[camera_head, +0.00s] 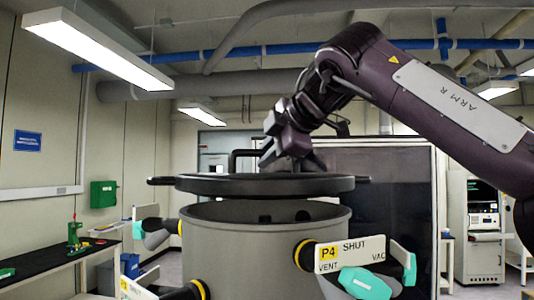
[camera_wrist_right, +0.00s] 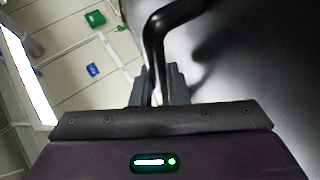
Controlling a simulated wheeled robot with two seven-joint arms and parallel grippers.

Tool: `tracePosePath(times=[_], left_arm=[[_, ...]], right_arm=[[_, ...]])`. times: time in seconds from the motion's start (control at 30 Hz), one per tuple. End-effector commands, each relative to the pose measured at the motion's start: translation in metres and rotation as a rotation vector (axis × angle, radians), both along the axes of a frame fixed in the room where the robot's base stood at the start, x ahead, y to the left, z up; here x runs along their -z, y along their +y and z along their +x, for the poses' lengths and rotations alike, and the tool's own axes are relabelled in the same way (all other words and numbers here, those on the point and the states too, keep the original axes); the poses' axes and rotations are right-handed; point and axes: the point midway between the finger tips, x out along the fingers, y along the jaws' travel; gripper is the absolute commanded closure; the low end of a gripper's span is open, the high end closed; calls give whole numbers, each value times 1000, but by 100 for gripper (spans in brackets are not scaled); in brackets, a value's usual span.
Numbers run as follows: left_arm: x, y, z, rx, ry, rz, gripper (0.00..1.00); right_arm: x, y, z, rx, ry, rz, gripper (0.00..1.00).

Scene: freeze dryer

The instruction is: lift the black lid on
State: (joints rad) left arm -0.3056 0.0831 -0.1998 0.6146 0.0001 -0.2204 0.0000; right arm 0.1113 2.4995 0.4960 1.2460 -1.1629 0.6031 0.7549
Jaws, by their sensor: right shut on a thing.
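The black lid (camera_head: 265,186) is a wide flat disc with a raised handle on top. In the head view it hangs roughly level just above the grey drum (camera_head: 265,240), with a gap between it and the open rim. My right gripper (camera_head: 285,158) comes down from the upper right and is shut on the lid's handle. In the right wrist view the gripper (camera_wrist_right: 158,92) has its fingers on both sides of the black bent handle (camera_wrist_right: 156,40), with the lid's dark top (camera_wrist_right: 260,70) beside it. My left gripper is not in view.
Ports with teal handles (camera_head: 365,283) and a P4 tag (camera_head: 328,257) stick out from the drum. A black bench (camera_head: 45,262) with a green device (camera_head: 76,238) stands left. A large dark panel (camera_head: 385,215) stands behind; a white cabinet (camera_head: 483,230) is at right.

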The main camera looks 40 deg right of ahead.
Motion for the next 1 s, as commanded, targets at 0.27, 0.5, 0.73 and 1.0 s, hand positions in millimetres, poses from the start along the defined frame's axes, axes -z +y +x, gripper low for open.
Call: tracePosePath(times=[0.27, 0.5, 0.73, 1.0], left_arm=[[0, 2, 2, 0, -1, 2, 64], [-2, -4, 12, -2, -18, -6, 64], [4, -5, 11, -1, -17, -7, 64], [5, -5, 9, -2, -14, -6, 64]], right_arm=[[10, 0, -1, -2, -9, -2, 100], [22, 0, -1, -2, -11, -1, 100], [30, 0, 0, -1, -10, -2, 100], [32, 0, 0, -1, -11, -2, 100]])
